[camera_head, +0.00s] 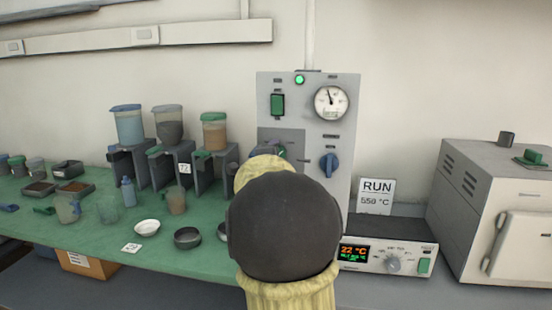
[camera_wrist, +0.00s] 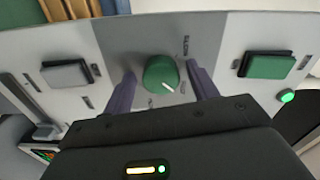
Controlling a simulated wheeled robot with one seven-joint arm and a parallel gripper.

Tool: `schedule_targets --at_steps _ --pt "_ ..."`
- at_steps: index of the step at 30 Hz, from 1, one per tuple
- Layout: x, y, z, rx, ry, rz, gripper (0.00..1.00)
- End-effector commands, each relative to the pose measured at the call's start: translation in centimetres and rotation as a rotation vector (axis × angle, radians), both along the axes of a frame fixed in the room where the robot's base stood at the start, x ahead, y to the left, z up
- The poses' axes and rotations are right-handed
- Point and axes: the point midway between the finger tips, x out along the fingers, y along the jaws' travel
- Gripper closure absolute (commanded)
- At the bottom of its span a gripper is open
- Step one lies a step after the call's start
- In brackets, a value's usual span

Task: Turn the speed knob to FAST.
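A wall-side control panel (camera_head: 342,95) stands behind my arm in the head view. In the wrist view a round green knob (camera_wrist: 158,72) with a white pointer line is on the panel face. My gripper (camera_wrist: 162,78) is open, with one dark finger on each side of this knob and a small gap visible on both sides.
The panel also has a green switch (camera_head: 278,104), a lit green lamp (camera_head: 299,79) and a gauge (camera_head: 331,102). A controller box (camera_head: 388,258) and a furnace (camera_head: 490,205) stand to the right. Hoppers (camera_head: 170,128), cups and dishes crowd the green bench (camera_head: 95,232) at left.

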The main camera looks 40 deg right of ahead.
Motion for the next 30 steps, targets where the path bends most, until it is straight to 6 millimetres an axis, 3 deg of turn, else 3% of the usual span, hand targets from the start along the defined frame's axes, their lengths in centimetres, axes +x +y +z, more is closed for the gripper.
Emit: schedule_targets --at_steps 14,30 --pt "-0.7 0.9 0.1 -0.001 -0.001 0.0 0.39" --pt "-7.3 8.7 0.1 0.0 -0.002 0.003 0.39"
